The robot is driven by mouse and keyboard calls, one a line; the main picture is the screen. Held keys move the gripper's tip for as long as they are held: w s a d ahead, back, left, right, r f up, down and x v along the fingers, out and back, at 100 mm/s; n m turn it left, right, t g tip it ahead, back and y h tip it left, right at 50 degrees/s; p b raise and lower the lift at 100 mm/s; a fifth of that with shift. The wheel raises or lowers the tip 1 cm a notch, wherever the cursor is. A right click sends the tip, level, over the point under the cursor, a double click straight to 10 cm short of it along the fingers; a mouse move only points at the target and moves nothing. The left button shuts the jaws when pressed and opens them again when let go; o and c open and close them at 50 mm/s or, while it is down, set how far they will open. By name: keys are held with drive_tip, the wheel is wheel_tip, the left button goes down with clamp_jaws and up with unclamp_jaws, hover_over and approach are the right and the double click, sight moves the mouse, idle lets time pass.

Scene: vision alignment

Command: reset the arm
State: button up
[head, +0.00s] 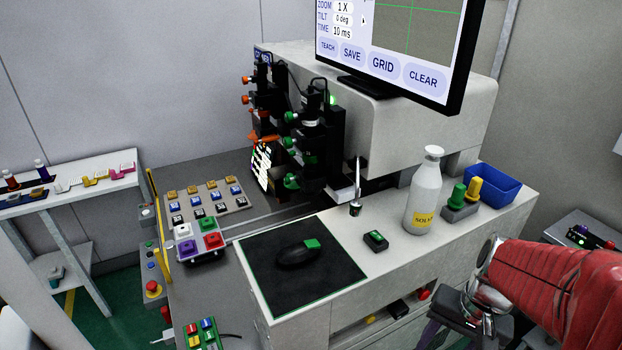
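My arm, in a red sleeve, enters the head view from the right edge. It bends down at a silver wrist joint at the lower right. My gripper (452,322) hangs below it, dark, in front of the bench's front face. Its fingertips are cut off or hidden at the bottom edge, so its opening and anything in it cannot be made out. It is below the level of the bench top and to the right of the open shelf.
The bench top holds a mouse (299,254) on a black mat (335,285), a solvent bottle (423,190), a green-and-yellow button block (460,211) and a blue bin (493,184). A monitor (395,45) and alignment stage (310,140) stand behind. A key panel (205,205) is left.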

drive_tip(key=a+r+n+t+h, duration=0.1)
drive_tip(key=a+r+n+t, duration=0.4)
drive_tip(key=a+r, duration=0.6)
wheel_tip(320, 180, up, 3)
drive_tip(key=shift+w+a+f+n, duration=0.1)
drive_tip(key=shift+w+a+n, duration=0.2)
drive_tip(key=shift+n, duration=0.6)
drive_tip(key=shift+w, duration=0.1)
drive_tip(key=shift+c, duration=0.5)
